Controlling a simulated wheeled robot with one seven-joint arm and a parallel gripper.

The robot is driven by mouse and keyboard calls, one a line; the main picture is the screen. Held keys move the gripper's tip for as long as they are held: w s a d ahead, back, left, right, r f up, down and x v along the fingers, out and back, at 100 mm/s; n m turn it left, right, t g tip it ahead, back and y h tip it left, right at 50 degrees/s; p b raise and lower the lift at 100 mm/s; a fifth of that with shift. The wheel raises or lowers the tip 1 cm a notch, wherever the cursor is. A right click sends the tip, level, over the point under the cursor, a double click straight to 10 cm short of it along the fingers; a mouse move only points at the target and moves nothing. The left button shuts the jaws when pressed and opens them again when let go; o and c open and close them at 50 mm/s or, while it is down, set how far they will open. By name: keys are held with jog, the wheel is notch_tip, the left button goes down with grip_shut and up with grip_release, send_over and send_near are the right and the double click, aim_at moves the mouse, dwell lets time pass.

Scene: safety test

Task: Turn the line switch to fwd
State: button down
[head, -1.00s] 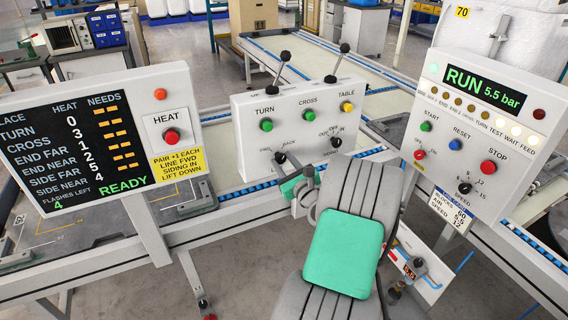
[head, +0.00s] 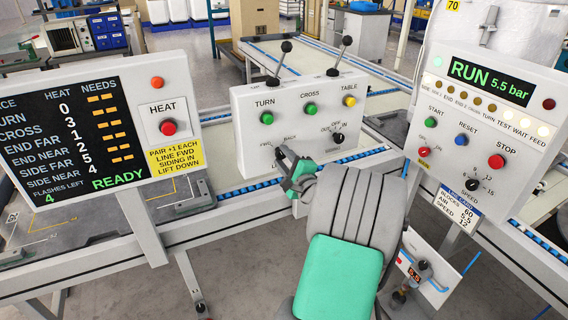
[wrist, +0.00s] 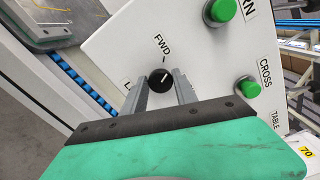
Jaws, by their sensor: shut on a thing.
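The line switch is a small black knob (wrist: 160,80) on the sloping white panel, with the FWD label beside it in the wrist view. My gripper (wrist: 163,88) has its two grey fingers on either side of the knob, shut on it. A short light mark shows on the knob, but I cannot tell surely which label it points to. In the head view my gripper (head: 283,158) reaches the lower left of the middle panel (head: 245,135), below the FWD and BACK labels. There the knob is hidden by the gripper.
The middle panel also carries a green TURN button (head: 267,118), a green CROSS button (head: 309,109), a yellow TABLE button (head: 349,101), two levers and another black knob (head: 338,138). A display panel (head: 70,140) stands left, a RUN panel (head: 485,120) right.

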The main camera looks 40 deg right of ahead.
jog(key=shift+f+n+b, duration=0.1)
jog(key=shift+n+b, duration=1.25)
jog(key=shift+n, duration=0.65)
jog(key=c, duration=1)
grip_release()
jog(key=shift+s, duration=0.1)
jog(key=v, duration=0.7)
jog(key=shift+s+a, duration=0.2)
jog(key=shift+s, duration=0.1)
